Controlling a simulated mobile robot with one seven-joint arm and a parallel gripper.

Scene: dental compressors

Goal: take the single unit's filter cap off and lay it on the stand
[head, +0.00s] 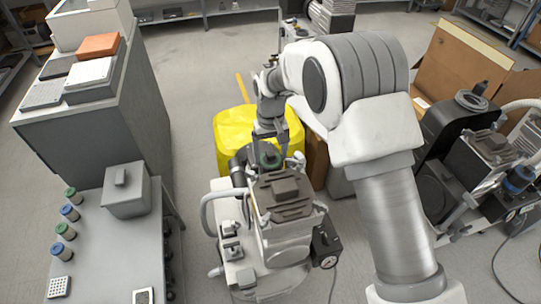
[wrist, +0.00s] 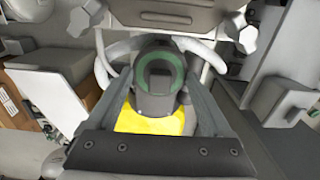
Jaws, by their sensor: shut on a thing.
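The single unit (head: 285,225) is a pale compressor with a grey block on top, standing on the floor in the middle of the head view. My gripper (head: 268,143) points down at its far side and is shut on the filter cap (head: 269,158), a dark round cap with a green ring. In the wrist view the cap (wrist: 158,72) sits between the two fingers. I cannot tell whether it is still seated on the unit or just clear of it. A grey bench (head: 100,275), which may be the stand, is at the left.
The bench carries several green- and blue-topped cylinders (head: 65,232) and a grey box (head: 126,190). A yellow-covered object (head: 228,130) stands behind the unit. Another, darker compressor (head: 480,165) with a blue-ringed cap is at the right. A tall grey cabinet (head: 105,130) stands behind the bench.

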